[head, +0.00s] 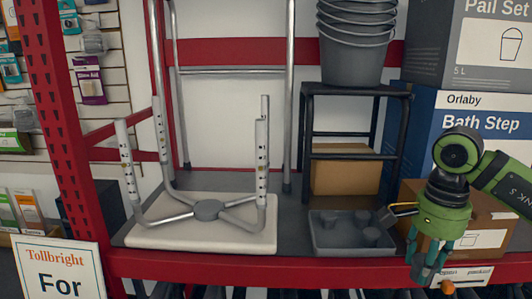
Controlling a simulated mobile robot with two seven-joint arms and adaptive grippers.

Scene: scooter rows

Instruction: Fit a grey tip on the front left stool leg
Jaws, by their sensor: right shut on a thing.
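The white stool (185,236) lies upside down on the shelf, its metal legs pointing up. The front left leg (126,160) stands at the left of the seat, its top end bare. A grey tray (350,250) to the right holds several grey tips (370,234). My right gripper (428,274) is right of the tray, at the shelf's front edge, fingers pointing down. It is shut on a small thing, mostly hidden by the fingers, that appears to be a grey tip. My left gripper is out of view.
A black step stool (355,92) bearing grey buckets (352,55) stands behind the tray, near a cardboard box (345,172). A metal frame (288,110) stands behind the stool. A red upright (62,130) and price sign (62,270) are at left.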

